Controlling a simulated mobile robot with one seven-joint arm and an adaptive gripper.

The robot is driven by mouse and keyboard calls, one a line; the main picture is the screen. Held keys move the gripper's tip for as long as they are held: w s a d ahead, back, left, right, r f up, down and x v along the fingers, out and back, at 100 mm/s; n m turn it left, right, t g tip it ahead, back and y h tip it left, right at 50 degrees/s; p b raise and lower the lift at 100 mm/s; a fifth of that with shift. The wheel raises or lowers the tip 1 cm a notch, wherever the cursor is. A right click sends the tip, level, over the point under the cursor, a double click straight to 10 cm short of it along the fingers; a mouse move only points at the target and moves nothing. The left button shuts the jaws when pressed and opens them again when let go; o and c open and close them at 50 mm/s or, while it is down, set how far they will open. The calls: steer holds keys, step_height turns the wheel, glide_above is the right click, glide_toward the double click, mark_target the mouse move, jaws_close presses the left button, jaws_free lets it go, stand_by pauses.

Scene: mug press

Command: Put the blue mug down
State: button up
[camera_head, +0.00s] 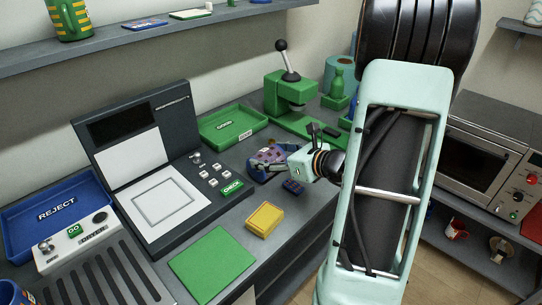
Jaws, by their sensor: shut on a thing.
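The blue mug (266,157), dark blue with small coloured marks, is at the centre of the head view, over the grey counter between the inspection console and the green press. My gripper (284,160) reaches in from the right and is shut on the mug's right side. The fingers are small in this view, and the exact grip is partly hidden. I cannot tell whether the mug's base touches the counter.
The green tray (205,127) lies behind the mug, and the green press (290,96) stands behind my gripper. The console (135,150) stands left.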

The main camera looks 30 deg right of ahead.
steer(key=o, duration=1.6)
